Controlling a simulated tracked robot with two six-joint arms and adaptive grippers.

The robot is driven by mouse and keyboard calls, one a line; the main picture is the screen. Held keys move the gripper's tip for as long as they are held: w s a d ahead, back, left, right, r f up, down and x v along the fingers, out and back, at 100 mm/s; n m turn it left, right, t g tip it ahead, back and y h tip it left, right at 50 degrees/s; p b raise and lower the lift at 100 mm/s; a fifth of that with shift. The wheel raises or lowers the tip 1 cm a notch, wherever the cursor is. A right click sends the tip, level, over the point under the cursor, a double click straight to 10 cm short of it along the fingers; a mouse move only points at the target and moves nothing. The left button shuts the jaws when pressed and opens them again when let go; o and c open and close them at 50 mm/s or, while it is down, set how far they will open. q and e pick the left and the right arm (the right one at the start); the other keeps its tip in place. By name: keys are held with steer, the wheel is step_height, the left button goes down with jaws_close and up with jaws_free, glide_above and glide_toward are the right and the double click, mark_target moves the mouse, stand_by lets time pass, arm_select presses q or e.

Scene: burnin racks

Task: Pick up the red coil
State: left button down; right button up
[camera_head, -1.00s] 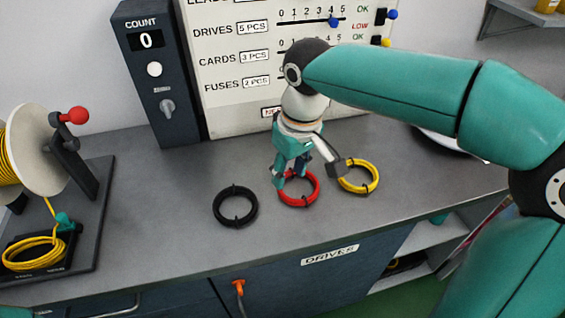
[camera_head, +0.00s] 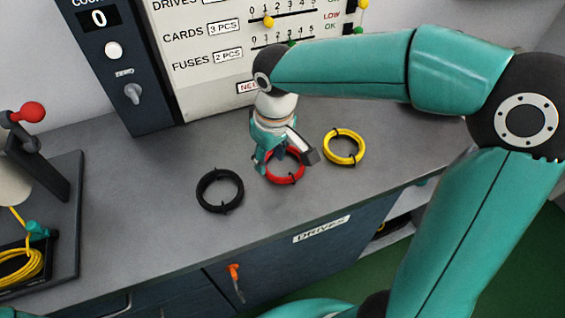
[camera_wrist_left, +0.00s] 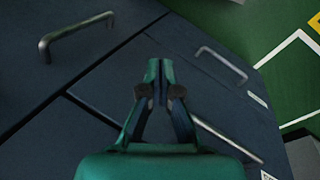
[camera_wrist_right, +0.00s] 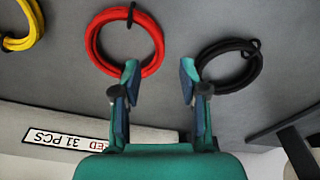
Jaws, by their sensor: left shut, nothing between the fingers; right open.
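The red coil (camera_head: 284,181) lies flat on the grey bench, between a black coil and a yellow coil. My right gripper (camera_head: 286,162) is open just above it in the head view and hides part of its ring. In the right wrist view the red coil (camera_wrist_right: 92,40) is at the upper left. One open finger of my right gripper (camera_wrist_right: 160,72) overlaps its rim, and the gap faces bare bench between the red and black coils. I cannot tell whether it touches. My left gripper (camera_wrist_left: 160,68) is shut and empty before the cabinet front.
The black coil (camera_head: 203,197) lies left of the red one, the yellow coil (camera_head: 344,163) right of it. A spool stand (camera_head: 68,215) is at the left. A counter box (camera_head: 125,75) and a panel (camera_head: 210,100) stand behind. The front bench edge is clear.

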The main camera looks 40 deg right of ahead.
mark_target(268, 172)
steer(key=shift+w+f, duration=0.2)
steer(key=shift+f, duration=1.15)
steer(key=shift+w+f, duration=0.15)
steer(key=shift+f, duration=1.2)
jaws_close()
